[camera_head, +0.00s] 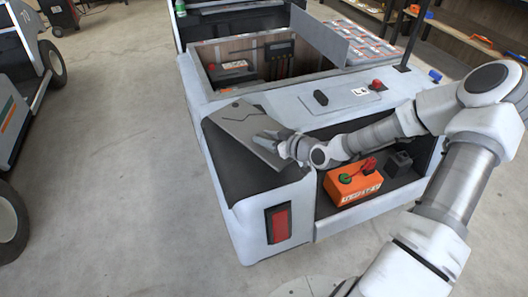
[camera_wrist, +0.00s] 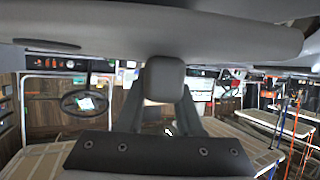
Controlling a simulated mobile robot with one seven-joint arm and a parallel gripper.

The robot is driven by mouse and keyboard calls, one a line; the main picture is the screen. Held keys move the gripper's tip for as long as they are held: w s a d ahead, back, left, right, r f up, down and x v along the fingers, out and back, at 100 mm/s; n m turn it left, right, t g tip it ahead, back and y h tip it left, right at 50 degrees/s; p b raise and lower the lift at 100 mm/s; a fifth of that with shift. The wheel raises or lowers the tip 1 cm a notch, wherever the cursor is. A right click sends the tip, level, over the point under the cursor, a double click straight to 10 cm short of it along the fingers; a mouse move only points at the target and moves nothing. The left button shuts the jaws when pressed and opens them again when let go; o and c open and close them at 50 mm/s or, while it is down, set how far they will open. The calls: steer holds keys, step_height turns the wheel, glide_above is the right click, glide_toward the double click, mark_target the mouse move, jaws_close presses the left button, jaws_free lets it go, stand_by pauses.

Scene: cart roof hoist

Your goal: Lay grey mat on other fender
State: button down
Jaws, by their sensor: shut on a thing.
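The grey mat (camera_head: 238,119), a thin flat panel, is tilted over the cart's left rear corner. My gripper (camera_head: 274,141) is shut on its right edge. In the wrist view a dark strip of the mat with several round studs (camera_wrist: 160,153) lies across my fingertips (camera_wrist: 163,128). Below the mat is a dark, sloping fender surface (camera_head: 240,170) at the cart's corner; whether the mat touches it I cannot tell. The mat hides part of that surface.
An orange box (camera_head: 353,184) with red and green caps sits in the rear recess, below my arm. A red knob (camera_head: 377,86) stands on the deck.

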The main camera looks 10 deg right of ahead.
mark_target(264, 148)
steer(key=shift+s+a+f, duration=0.1)
steer(key=shift+a+f, duration=0.1)
steer(key=shift+f, duration=0.25)
steer(key=shift+f+b, duration=0.9)
steer(key=shift+f, duration=0.7)
steer(key=shift+f, duration=0.15)
steer(key=c, duration=0.6)
jaws_free()
steer(key=shift+o, duration=0.2)
